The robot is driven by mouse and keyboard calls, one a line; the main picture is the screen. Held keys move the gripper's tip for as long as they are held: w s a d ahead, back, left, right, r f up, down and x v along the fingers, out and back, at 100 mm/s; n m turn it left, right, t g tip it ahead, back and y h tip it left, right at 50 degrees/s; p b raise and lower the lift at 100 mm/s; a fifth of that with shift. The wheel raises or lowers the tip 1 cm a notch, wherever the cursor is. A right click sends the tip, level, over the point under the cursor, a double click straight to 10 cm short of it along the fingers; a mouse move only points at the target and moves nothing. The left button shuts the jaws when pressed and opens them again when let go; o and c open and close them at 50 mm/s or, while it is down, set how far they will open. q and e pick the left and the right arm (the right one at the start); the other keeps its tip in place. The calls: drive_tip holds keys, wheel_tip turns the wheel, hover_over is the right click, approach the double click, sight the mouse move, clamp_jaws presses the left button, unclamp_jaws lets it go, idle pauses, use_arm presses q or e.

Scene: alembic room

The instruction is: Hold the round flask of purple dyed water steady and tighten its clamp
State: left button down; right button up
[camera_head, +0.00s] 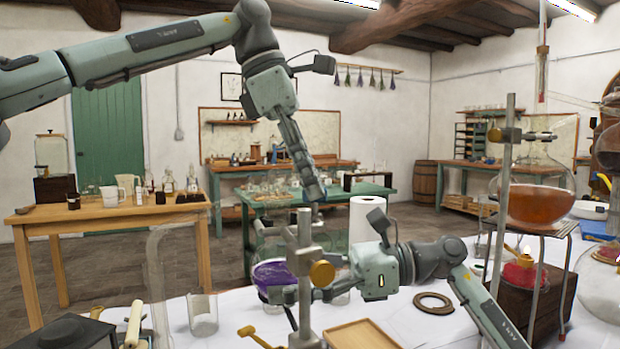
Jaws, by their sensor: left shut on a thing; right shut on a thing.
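The round flask of purple dyed water (271,274) stands left of centre, partly behind a metal stand rod (304,230). A clamp boss (305,258) with a brass knob (322,273) is on the rod. My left gripper (316,196) points down from above, its tips near the rod's top. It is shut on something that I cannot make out. My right gripper (284,295) reaches in from the right, its fingers passing by the rod to the lower side of the flask. It appears shut on the flask; the rod hides part of the contact.
A tall glass cylinder (157,285) and a beaker (202,314) stand to the left. A wooden tray (366,337) and a brown ring (433,303) lie on the white table. An orange-filled flask (536,204) stands on a tripod at right. A paper roll (366,218) is behind.

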use_arm(q)
drive_tip(key=m+g, duration=0.1)
drive_tip(key=m, duration=0.3)
drive_tip(key=shift+w+d+m+g+y, duration=0.15)
drive_tip(key=shift+m+g+y, duration=0.15)
drive_tip(key=shift+g, duration=0.1)
drive_tip(key=shift+f+m+g+y, duration=0.15)
drive_tip(key=shift+m+g+y, duration=0.15)
drive_tip(key=shift+m, duration=1.1)
drive_tip(key=c, duration=1.6)
unclamp_jaws()
drive_tip(key=shift+n, duration=0.5)
